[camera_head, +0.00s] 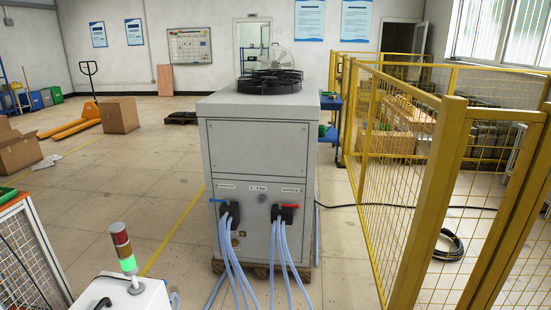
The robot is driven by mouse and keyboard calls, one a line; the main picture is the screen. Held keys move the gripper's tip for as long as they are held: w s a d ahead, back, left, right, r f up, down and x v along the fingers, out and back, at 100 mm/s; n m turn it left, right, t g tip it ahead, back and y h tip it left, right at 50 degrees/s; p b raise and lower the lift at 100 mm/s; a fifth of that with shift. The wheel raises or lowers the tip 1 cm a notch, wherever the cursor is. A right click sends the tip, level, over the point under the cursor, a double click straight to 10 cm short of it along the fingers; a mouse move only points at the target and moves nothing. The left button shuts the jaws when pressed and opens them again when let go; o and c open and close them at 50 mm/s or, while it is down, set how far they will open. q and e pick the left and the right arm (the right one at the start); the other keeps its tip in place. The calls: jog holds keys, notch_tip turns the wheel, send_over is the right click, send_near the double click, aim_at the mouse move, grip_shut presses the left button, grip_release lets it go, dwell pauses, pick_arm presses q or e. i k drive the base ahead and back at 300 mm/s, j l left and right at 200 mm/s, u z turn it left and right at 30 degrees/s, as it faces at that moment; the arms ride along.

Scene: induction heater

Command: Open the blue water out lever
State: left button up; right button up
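The blue lever (216,200) is small and sits at the top of the left black valve block on the front of a grey cabinet (235,150). It points to the left and looks roughly level. A white label is above it, too small to read. The left black valve block (229,210) has several pale hoses running down from it. A red lever (290,206) sits on the right valve block, also with hoses below. Neither of my grippers shows in the head view.
A yellow mesh fence (440,140) stands to the right. A white box (125,293) with a signal light (123,248) lit green is at the lower left. Pale hoses (284,255) hang to the floor before the cabinet. Open floor (155,200) lies left of it.

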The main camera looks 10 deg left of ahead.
aim_at(211, 200)
jog(key=i+l+u, duration=0.15)
jog(key=i+u, duration=0.15)
jog(key=i, duration=0.25)
jog(key=i+l+u, duration=0.35)
jog(key=i, duration=0.2)
jog(key=i+l+u, duration=0.3)
jog(key=i, duration=0.2)
